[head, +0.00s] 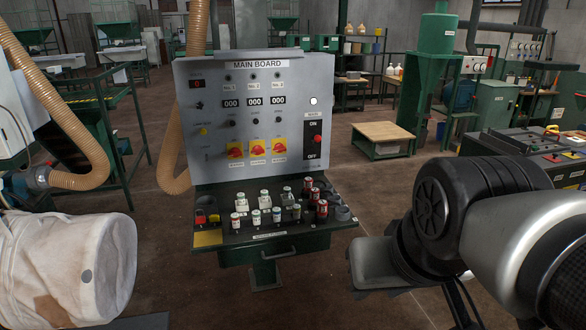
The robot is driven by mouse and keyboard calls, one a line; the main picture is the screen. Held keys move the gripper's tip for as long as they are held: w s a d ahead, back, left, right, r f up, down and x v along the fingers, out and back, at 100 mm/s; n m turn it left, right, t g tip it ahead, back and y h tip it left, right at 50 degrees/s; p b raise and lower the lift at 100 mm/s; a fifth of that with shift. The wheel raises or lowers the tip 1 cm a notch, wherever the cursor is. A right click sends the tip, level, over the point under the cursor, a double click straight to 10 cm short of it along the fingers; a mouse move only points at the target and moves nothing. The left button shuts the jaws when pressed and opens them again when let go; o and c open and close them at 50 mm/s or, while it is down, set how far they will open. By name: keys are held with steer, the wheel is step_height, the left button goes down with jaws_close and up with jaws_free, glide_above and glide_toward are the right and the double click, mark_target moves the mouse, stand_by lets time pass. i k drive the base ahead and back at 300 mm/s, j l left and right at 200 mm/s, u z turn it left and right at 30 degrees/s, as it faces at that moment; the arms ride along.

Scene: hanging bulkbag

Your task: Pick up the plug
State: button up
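No single plug can be told apart for certain. The slanted shelf of the main board console (275,240) holds several small upright pieces that may be plugs or fuses. Some are white with coloured bands, such as a white one (235,222). Others at the right are dark red, such as a red one (321,210). My arm (445,215) reaches in from the right, in front of the console's right side.
The main board panel (252,75) stands upright behind the shelf. A white bulk bag (62,265) fills the lower left. A ribbed tan hose (60,105) curves above it. A low wooden-topped table (383,132) stands behind, to the right. Brown floor lies open around the console.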

mark_target(322, 205)
steer(key=i, duration=0.55)
steer(key=i+j+z, duration=0.15)
steer(key=i, duration=0.4)
steer(key=i+j, duration=0.1)
steer(key=i, duration=0.4)
steer(key=z, duration=0.05)
